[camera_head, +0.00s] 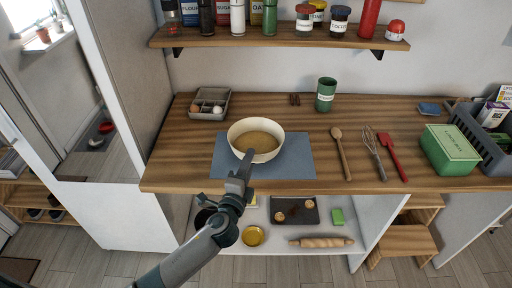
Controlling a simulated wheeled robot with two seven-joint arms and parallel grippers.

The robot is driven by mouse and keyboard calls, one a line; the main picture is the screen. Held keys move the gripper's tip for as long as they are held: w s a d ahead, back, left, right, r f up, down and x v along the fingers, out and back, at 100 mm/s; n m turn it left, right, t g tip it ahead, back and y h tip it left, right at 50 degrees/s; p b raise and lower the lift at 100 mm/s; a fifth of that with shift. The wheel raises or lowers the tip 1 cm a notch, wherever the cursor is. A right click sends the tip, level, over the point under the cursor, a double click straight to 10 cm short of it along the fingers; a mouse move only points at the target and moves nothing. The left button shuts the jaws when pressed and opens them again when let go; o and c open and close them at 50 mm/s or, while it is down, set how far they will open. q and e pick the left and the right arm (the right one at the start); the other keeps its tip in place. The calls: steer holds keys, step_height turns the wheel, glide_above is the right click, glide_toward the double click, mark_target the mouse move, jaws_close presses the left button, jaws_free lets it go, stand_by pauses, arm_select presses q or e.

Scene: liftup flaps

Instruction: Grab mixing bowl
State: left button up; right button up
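The mixing bowl (270,151) is cream-coloured with a tan inside. It sits upright on a blue-grey mat (300,168) on the wooden counter. The gripper hides a small part of the bowl's front. My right gripper is not in view.
A spoon (342,155), a whisk (375,153) and a red spatula (392,156) lie right of the mat. A green box (450,150) stands farther right. An egg tray (209,104) and a green canister (326,94) stand behind. A jar shelf (230,39) hangs above.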

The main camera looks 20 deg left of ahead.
arm_select(q)
steer(key=shift+c, duration=0.4)
jaws_close()
stand_by(1.2)
